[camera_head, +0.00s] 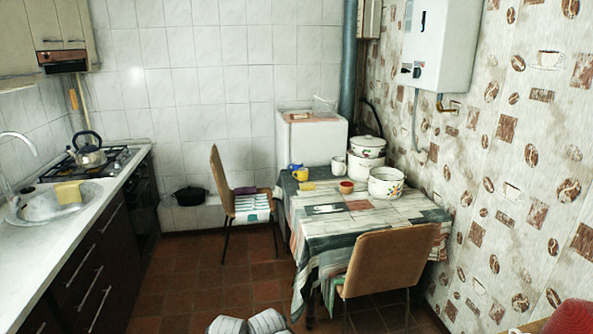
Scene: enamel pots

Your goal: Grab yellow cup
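A small yellow cup (301,174) stands near the far left corner of the table (350,222), with something blue right behind it. A small yellow block (307,187) lies just in front of it. A white mug (338,166) and a small red cup (346,187) stand to its right. Neither of my grippers shows in the view. Two rounded grey-white shapes at the bottom edge are cut off, and I cannot tell what they are.
White enamel pots (386,183) stand at the table's right back. One chair (222,180) stands at the table's left, another (390,262) at its front. A counter with a sink (43,208) runs along the left. Tiled floor (190,275) between is open.

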